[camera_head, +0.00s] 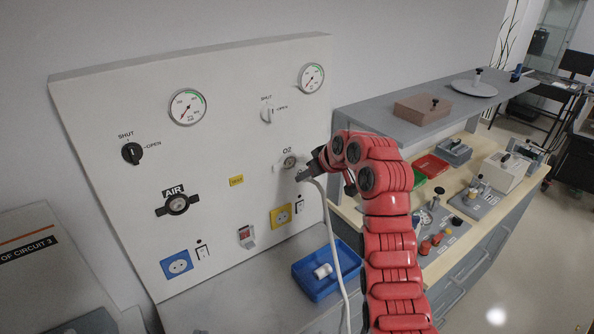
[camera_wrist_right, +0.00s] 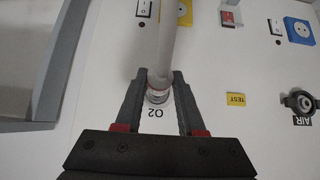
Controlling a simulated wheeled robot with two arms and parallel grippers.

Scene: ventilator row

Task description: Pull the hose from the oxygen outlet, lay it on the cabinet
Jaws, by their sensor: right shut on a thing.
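The oxygen outlet (camera_head: 290,162) is a round fitting under the O2 label on the white wall panel. My right gripper (camera_head: 305,175) is just in front of it, to its lower right in the head view. In the right wrist view the gripper (camera_wrist_right: 160,82) is shut on the end of the pale hose (camera_wrist_right: 169,45), with a metal ring (camera_wrist_right: 157,97) showing between the fingers. I cannot tell whether the hose end is still seated in the outlet. The hose (camera_head: 333,235) hangs down past the grey cabinet top (camera_head: 235,295). My left gripper is not in view.
A blue tray (camera_head: 312,287) with a white piece in it stands on the grey top below the panel. A grey shelf (camera_head: 430,105) and a wooden counter (camera_head: 465,250) with several devices lie to the right. The AIR outlet (camera_head: 177,204) is at left.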

